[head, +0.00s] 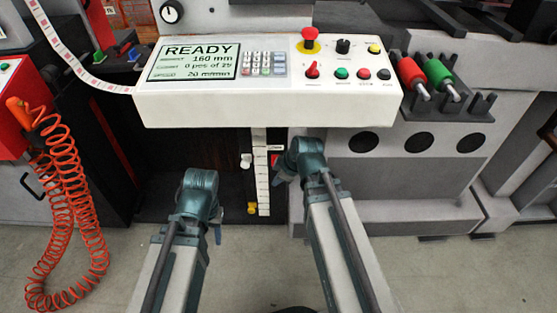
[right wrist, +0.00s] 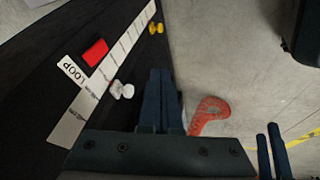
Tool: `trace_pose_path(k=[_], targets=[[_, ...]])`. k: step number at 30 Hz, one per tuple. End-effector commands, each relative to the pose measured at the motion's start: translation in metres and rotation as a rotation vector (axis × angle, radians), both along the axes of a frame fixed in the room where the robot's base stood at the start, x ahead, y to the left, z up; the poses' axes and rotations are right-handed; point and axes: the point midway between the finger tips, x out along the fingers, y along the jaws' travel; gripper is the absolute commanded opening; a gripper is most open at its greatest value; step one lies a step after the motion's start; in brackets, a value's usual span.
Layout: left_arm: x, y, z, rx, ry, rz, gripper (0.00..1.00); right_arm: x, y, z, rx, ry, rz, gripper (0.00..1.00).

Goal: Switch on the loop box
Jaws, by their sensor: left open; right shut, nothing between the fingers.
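The loop box shows as a dark front under the control panel, with a white scale strip (head: 263,185). In the right wrist view it has a LOOP label (right wrist: 72,70), a red switch (right wrist: 95,52), a white knob (right wrist: 122,90) and a yellow knob (right wrist: 156,28). The red switch also shows in the head view (head: 275,160), partly beside my right wrist; its on or off state cannot be read. My right gripper (right wrist: 160,75) is shut and empty, close to the strip and apart from the switch. My left gripper (right wrist: 272,150) is open and empty, away from the box.
The white control panel (head: 265,110) overhangs the loop box; its screen reads READY. An orange coiled hose (head: 70,220) hangs at the left. A rack (head: 450,105) with red and green handles is at the right. The floor (head: 450,270) in front is clear.

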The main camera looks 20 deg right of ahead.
Motion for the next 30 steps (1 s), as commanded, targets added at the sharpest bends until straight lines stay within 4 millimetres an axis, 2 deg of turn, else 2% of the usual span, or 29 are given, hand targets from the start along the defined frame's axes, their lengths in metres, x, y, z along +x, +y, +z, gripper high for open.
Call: trace_pose_path(k=[1, 3, 9, 23, 30], targets=[[0.0, 0.0, 0.006, 0.001, 0.0, 0.001, 0.5, 0.008, -0.015, 0.01, -0.009, -0.049, 0.025, 0.0], [0.0, 0.0, 0.009, 0.001, 0.0, 0.002, 0.5, 0.016, -0.029, 0.017, -0.026, -0.105, 0.065, 0.0], [0.0, 0.0, 0.011, 0.001, 0.0, 0.003, 0.5, 0.025, -0.047, 0.026, -0.06, -0.182, 0.118, 0.0], [0.0, 0.0, 0.009, 0.001, 0.0, 0.002, 0.5, 0.027, -0.048, 0.024, -0.065, -0.188, 0.125, 0.0], [0.0, 0.0, -0.007, 0.0, 0.0, 0.0, 0.5, 0.035, -0.044, 0.009, -0.064, -0.188, 0.126, 0.0]])
